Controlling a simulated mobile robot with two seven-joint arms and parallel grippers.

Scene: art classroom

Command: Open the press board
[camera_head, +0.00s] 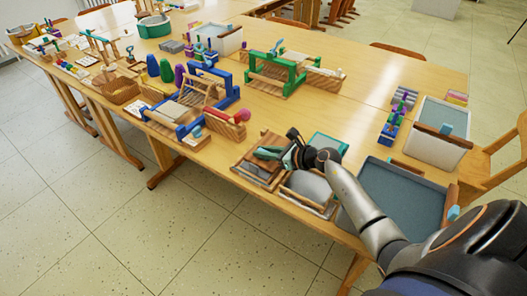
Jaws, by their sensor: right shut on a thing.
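My right gripper (270,153) reaches in from the right, low over the near edge of the long table. Its fingertips are shut on a part at the top of a small wood-framed board (254,177), which I take to be the press board. The fingers and wrist hide some of that board, and the exact part between the fingertips is too small to make out. A second wood-framed board with a grey panel (306,187) lies just to the right, partly under my wrist. My left gripper is not in view.
A grey-blue tray (405,193) and a teal-edged tray (328,143) lie close to my right arm. The table (345,105) is clear in the middle.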

